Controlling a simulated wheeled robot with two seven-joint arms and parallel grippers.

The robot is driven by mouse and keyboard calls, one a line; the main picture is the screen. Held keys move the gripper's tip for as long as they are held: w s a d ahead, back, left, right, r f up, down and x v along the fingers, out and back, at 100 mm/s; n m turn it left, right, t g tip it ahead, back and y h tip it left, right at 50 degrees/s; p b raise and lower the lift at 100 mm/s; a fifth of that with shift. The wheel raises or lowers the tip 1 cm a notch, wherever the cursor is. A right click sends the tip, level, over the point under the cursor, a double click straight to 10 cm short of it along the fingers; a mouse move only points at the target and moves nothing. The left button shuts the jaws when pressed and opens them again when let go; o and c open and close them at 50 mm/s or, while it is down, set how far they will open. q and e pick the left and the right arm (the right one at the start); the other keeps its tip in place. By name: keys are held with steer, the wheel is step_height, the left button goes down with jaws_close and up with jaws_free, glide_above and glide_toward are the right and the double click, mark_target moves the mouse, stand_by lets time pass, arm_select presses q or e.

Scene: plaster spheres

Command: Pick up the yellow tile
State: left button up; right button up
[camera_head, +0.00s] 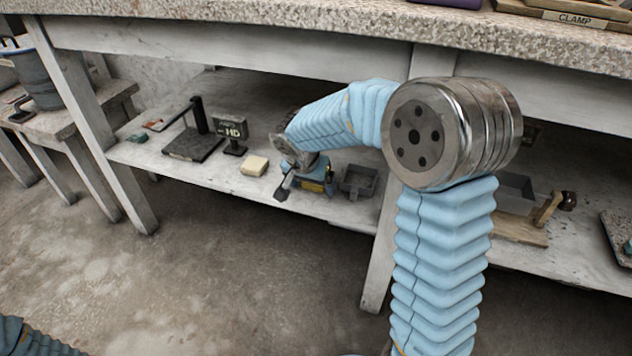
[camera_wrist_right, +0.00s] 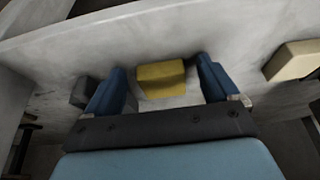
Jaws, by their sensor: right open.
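The yellow tile (camera_wrist_right: 162,80) shows in the right wrist view as a small block on the pale lower shelf. It sits between the two blue fingers of my right gripper (camera_wrist_right: 161,66), with a gap visible on both sides. My right gripper is open and empty. In the head view, my right gripper (camera_head: 304,178) is low over the front part of the shelf, under the bench top. Some yellow shows beside its fingers there, but the tile's outline is hard to tell. My left gripper is not in view.
A cream block (camera_head: 254,165) lies left of the gripper, and a dark grey tray (camera_head: 358,181) stands close on its right. A black stand (camera_head: 195,140) and an HD sign (camera_head: 232,130) are farther left. The bench top (camera_head: 300,22) overhangs the shelf (camera_head: 160,155).

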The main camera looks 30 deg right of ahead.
mark_target(311, 193)
steer(key=c, duration=1.2)
steer(key=shift+o, duration=0.2)
steer(key=shift+r, duration=0.55)
step_height(311, 193, up, 3)
steer(key=shift+f+p, duration=0.2)
steer(key=shift+p, duration=0.4)
steer(key=s+a+r+p, duration=0.1)
steer(key=s+a+r, duration=0.1)
steer(key=s+r, duration=0.2)
steer(key=s+a+r+p, duration=0.1)
steer(key=s+a+r, duration=0.2)
steer(key=s, duration=0.6)
step_height(311, 193, up, 2)
steer(key=shift+a+r, duration=0.15)
steer(key=shift+a, duration=0.1)
